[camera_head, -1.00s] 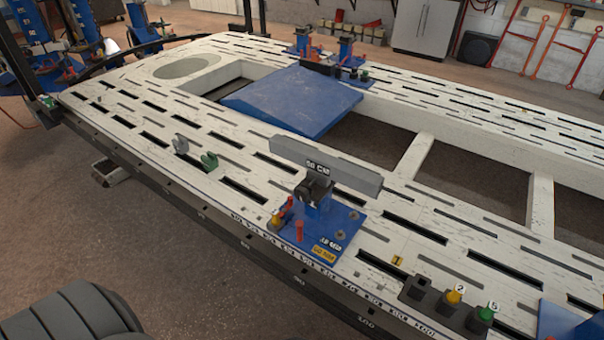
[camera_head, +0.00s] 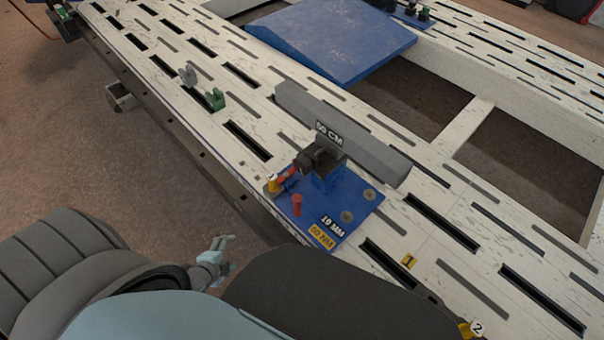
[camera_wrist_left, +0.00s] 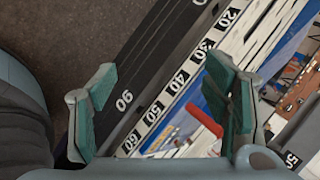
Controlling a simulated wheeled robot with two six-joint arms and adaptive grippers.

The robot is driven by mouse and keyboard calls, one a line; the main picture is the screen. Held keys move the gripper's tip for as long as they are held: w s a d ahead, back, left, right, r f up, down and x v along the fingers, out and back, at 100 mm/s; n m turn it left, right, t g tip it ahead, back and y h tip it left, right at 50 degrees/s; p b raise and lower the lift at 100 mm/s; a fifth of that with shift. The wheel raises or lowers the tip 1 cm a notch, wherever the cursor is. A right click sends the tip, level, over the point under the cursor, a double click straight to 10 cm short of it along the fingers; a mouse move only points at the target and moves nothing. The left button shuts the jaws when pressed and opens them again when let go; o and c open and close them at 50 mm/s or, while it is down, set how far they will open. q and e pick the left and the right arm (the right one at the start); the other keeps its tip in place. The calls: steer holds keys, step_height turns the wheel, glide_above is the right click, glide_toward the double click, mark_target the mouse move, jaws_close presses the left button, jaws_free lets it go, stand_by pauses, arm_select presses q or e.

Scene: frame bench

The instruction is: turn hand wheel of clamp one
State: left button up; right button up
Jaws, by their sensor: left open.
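A clamp stands on a blue base plate (camera_head: 350,215) at the bench's near edge, with a dark block (camera_head: 318,160) under a long grey bar marked 50 CM (camera_head: 375,152). At its left end are red parts and a small yellow tagged piece (camera_head: 272,183); I cannot tell which is the hand wheel. A red pin (camera_head: 297,204) stands upright on the plate. My left gripper (camera_head: 224,246) is open and empty, off the bench's near side and apart from the clamp. In the left wrist view its teal fingers (camera_wrist_left: 164,102) are spread, with a red part (camera_wrist_left: 204,120) beyond. My right gripper is not in view.
The white slotted bench (camera_head: 455,262) has a numbered scale on its near side. A grey hook (camera_head: 188,75) and a green hook (camera_head: 215,99) stand left of the clamp. A blue ramp (camera_head: 335,40) lies behind it.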

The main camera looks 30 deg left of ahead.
arm_select(q)
steer(key=w+a+r+m+t+h+b, duration=0.1)
steer(key=w+a+m+t+b, duration=0.1)
steer(key=w+m+t+b, duration=0.4)
steer(key=m+t+h+b, duration=0.3)
steer(key=m+h+b, duration=0.35)
steer(key=m, duration=1.35)
glide_toward(300, 167)
steer(key=p+x, duration=0.1)
steer(key=x, duration=0.8)
steer(key=shift+w+d, duration=0.1)
steer(key=shift+w, duration=0.15)
steer(key=shift+w+d, duration=0.2)
steer(key=shift+w, duration=0.3)
steer(key=c, duration=1.2)
steer(key=shift+o, duration=0.2)
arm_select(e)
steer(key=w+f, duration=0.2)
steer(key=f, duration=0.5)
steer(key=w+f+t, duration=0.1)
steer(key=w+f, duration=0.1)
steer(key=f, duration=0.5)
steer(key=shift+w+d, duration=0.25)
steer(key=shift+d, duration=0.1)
